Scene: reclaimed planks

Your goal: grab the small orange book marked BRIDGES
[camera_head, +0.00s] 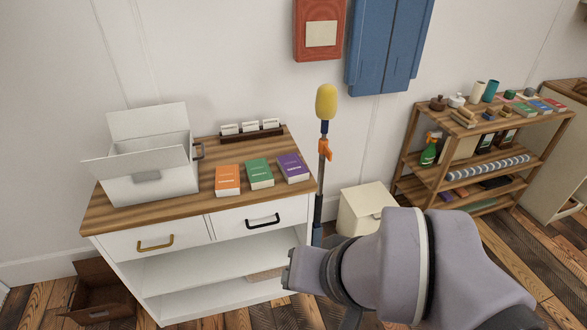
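A small orange book (228,181) lies on the wooden top of a white cabinet (216,205), near its front edge. Its cover lettering is too small to read. A green book (260,173) and a purple book (293,168) lie in a row to its right, with small gaps between them. My gripper (289,269) is in front of the cabinet's right side, below the level of the top and apart from the books in the picture. Its fingers are small and turned so that I cannot tell whether they are open or shut.
An open white box (150,185) stands left of the orange book. A dark card holder (251,137) is at the back. A yellow-headed pole (326,103) stands right of the cabinet, near a cream bin (364,210). A loaded wooden shelf (480,150) stands farther right.

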